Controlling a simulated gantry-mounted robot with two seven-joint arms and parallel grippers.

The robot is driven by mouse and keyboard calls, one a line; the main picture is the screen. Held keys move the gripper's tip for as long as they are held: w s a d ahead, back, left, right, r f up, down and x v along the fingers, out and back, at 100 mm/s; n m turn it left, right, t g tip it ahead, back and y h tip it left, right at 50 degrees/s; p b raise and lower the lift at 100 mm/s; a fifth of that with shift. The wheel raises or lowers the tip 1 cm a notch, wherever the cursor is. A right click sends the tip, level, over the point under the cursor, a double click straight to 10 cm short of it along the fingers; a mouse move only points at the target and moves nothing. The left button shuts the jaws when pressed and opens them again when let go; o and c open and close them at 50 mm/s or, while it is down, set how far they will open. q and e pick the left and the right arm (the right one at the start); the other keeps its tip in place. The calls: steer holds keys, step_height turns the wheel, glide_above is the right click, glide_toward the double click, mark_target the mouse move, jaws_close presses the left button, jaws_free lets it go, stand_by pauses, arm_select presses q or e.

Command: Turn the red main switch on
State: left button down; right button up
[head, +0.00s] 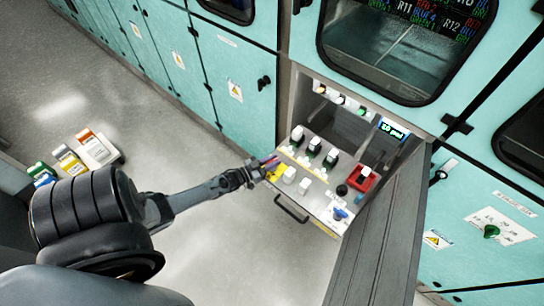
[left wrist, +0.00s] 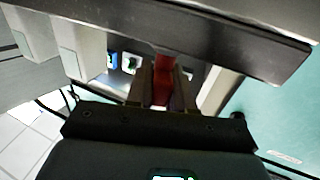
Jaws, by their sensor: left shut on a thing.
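A control panel (head: 315,207) stands out from a recess in the teal cabinet in the head view. My left gripper (head: 267,167) is at its left edge, beside a yellow patch (head: 279,172). In the left wrist view, a red piece (left wrist: 163,78), which looks like the red main switch's handle, sits between the two fingers of my left gripper (left wrist: 162,90). The fingers are shut on it. In the head view the gripper mostly hides the switch, and its turned position cannot be told. My right gripper is not in view.
Coloured modules (head: 88,148) lie at the left. Bare floor lies in front of the cabinets.

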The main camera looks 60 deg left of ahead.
arm_select(q)
steer(key=n+y+p, duration=0.1)
steer(key=n+y, duration=0.1)
steer(key=y, duration=0.1)
steer(key=shift+d+r+y, duration=0.1)
steer(key=shift+y, duration=0.2)
steer(key=shift+n+g+y, duration=0.5)
steer(key=shift+n+y, duration=0.5)
steer(key=shift+y, duration=0.1)
steer(key=shift+y+p, duration=0.3)
steer(key=c, duration=1.1)
jaws_free()
steer(key=shift+w, duration=0.1)
